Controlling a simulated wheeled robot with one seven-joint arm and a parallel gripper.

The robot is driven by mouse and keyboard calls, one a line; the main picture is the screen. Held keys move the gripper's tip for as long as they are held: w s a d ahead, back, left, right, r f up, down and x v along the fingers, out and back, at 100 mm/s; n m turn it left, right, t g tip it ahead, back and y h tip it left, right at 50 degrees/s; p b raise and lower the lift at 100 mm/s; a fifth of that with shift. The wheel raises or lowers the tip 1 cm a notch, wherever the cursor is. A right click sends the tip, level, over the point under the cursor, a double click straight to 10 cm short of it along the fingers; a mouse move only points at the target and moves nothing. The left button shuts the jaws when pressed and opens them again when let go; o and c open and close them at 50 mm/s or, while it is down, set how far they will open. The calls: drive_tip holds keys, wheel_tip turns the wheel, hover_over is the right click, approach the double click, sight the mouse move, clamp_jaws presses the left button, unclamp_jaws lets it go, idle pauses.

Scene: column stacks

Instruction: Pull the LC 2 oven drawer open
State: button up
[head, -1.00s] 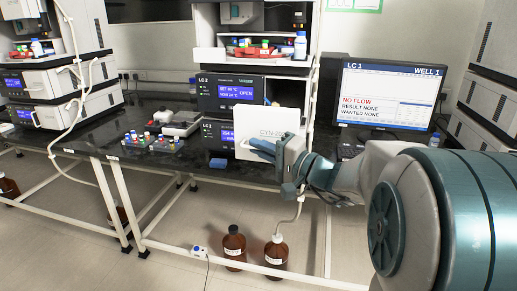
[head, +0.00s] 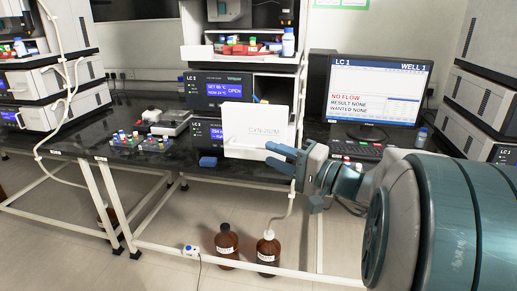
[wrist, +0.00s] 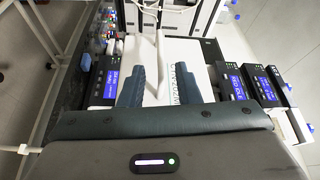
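In the wrist view my gripper (wrist: 158,72) is open, with a white handle-like bar (wrist: 161,50) seen between and beyond the fingertips. I see no finger pressed on it; exact contact cannot be told.
A monitor (head: 375,88) showing NO FLOW stands on the right, with a keyboard (head: 357,148) before it. Vial racks (head: 140,142) and a blue block (head: 208,162) lie on the dark bench left of the drawer. Brown bottles (head: 227,245) stand on the floor below.

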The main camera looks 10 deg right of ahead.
drive_tip(key=v, duration=0.6)
drive_tip(key=shift+s+d, duration=0.15)
drive_tip(key=s+a+f+n+g+h+p, duration=0.3)
drive_tip(key=s+a+f+g+h+p, duration=0.1)
drive_tip(key=s+a+g+p, duration=0.65)
drive_tip(key=s+d+r+n+h+p, duration=0.2)
drive_tip(key=d+r+n+h+p, duration=0.2)
drive_tip(key=h+p, duration=0.2)
drive_tip(key=h, duration=0.2)
drive_tip(key=shift+s+h, duration=0.15)
drive_tip(key=shift+h, duration=0.25)
drive_tip(key=shift+g, duration=0.25)
idle(1.8)
